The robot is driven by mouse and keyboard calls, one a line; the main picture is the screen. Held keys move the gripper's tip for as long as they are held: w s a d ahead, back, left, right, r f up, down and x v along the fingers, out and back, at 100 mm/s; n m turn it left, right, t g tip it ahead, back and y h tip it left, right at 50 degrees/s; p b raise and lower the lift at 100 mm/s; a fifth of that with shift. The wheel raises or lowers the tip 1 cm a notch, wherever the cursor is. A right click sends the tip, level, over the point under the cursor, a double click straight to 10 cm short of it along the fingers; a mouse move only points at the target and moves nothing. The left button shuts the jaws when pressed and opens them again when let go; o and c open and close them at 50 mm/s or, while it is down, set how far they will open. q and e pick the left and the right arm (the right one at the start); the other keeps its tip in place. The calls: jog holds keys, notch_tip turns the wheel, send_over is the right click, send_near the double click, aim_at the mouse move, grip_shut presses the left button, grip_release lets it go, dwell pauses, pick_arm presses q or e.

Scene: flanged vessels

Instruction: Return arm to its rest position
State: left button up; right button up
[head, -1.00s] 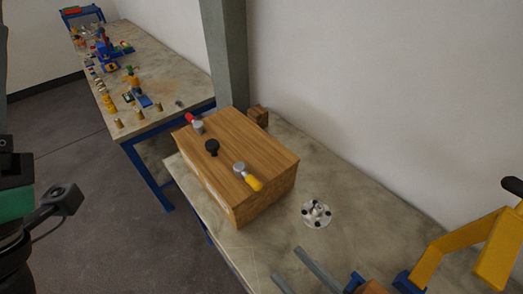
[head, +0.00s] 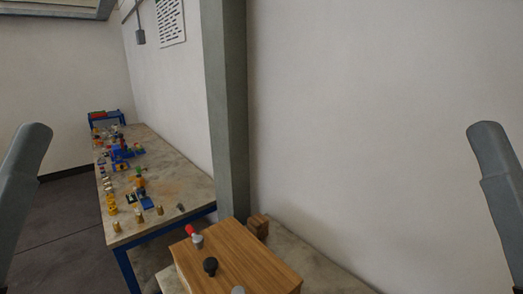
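Only grey links of my two arms show in the head view, one at the left edge and one at the right edge, both pointing upward. Neither gripper is in the picture, so what they hold cannot be seen. A wooden box (head: 255,268) stands on the near bench (head: 318,262) at the bottom of the view, its lower part cut off. On its top are a red-handled valve (head: 193,234), a black knob (head: 210,266) and a grey round piece (head: 238,290) at the frame edge.
A long bench (head: 180,185) with several small colourful parts and brass pieces runs along the wall at left. A grey pillar (head: 228,110) stands between the benches. A small wooden block (head: 258,225) sits behind the box. Floor (head: 60,225) is open at left.

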notch_tip(320, 180, up, 31)
jog(key=p, duration=2.8)
jog(key=shift+w+r+p, duration=0.15)
jog(key=shift+r+p, duration=0.05)
jog(key=shift+p, duration=0.1)
